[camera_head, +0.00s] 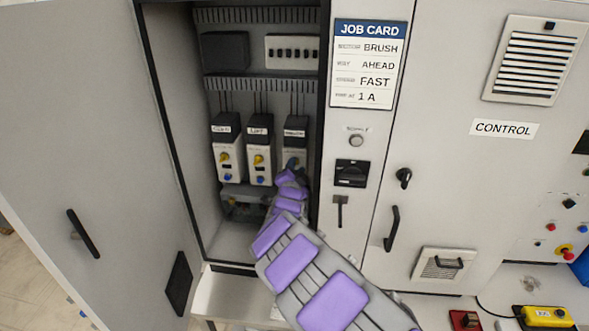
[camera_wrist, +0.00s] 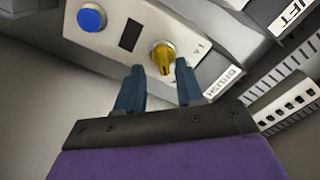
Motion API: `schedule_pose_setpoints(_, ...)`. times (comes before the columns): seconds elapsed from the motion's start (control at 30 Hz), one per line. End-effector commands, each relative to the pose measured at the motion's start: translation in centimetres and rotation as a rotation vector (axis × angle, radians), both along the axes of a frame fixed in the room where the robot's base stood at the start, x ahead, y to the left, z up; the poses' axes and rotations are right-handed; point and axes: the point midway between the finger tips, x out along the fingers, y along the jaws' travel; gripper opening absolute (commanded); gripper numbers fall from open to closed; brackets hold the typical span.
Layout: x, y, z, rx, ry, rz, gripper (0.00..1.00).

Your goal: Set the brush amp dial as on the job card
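The job card (camera_head: 368,65) reads BRUSH, AHEAD, FAST, 1 A. The brush unit (camera_head: 295,133) is the rightmost of three white-and-black units in the open cabinet. My arm covers part of its front in the head view. In the wrist view, the unit labelled BRUSH (camera_wrist: 112,42) shows a yellow dial (camera_wrist: 162,54), a dark window (camera_wrist: 131,35) and a blue button (camera_wrist: 91,18). My gripper (camera_wrist: 159,67) is open, its two blue fingers apart just short of the dial, one to each side. Contact is not visible. The dial's setting is too small to read.
The lift unit (camera_head: 259,150) and another unit (camera_head: 227,147) stand to the left, close beside the brush unit. The cabinet's right post (camera_head: 345,225) carries a black switch (camera_head: 350,173). The open cabinet door (camera_head: 80,130) is at left. Slotted ducting (camera_wrist: 290,98) lies near the unit.

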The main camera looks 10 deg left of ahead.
Motion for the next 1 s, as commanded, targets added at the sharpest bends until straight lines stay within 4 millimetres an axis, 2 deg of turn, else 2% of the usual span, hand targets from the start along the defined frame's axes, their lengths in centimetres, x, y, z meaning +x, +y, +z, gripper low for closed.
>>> schedule_pose_setpoints(0.43, 0.64, 0.5, -0.06, -0.006, -0.001, 0.001, 0.37)
schedule_pose_setpoints(0.8, 0.67, 0.01, -0.01, -0.002, -0.001, -0.001, 0.02)
schedule_pose_setpoints(1.0, 0.68, 0.22, -0.12, -0.004, 0.0, -0.001, 0.0)
